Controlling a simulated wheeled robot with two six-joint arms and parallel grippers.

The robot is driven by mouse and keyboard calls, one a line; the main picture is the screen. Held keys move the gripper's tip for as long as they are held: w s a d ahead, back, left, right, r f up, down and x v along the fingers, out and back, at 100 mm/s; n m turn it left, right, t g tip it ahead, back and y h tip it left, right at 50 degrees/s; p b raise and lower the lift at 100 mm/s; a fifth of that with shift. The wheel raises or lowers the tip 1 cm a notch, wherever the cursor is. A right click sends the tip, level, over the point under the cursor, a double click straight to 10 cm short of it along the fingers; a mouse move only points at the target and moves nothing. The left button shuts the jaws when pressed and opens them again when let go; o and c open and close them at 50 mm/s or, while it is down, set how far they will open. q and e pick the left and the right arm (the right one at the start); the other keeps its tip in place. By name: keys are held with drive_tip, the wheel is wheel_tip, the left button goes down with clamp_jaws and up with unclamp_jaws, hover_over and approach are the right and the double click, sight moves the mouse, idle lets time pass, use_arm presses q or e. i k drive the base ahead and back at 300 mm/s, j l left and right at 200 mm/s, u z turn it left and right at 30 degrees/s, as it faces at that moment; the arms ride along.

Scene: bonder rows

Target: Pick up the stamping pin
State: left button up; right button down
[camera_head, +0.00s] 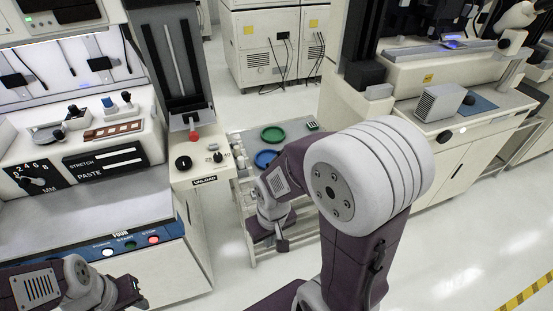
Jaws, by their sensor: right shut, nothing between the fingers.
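I cannot make out a stamping pin for certain. Small upright pieces with blue tops (108,103) stand on the ledge of the left machine, behind a brown-red strip, but they are too small to name. My right gripper (282,245) is shut and empty, pointing down in front of the low cart in the middle. My left arm comes in at the bottom left, and the end of its gripper (130,294) is partly cut off and too dark to read.
The cart (240,140) holds a green round dish (273,134) and a blue round dish (266,158), partly hidden by my right arm. Machines with control panels (105,160) stand at left, and a bench (470,130) at right. The floor at lower right is clear.

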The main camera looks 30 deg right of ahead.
sight(241, 165)
drive_tip(key=z, duration=0.7)
drive_tip(key=i+l+u, duration=0.9)
drive_tip(key=i+j, duration=0.05)
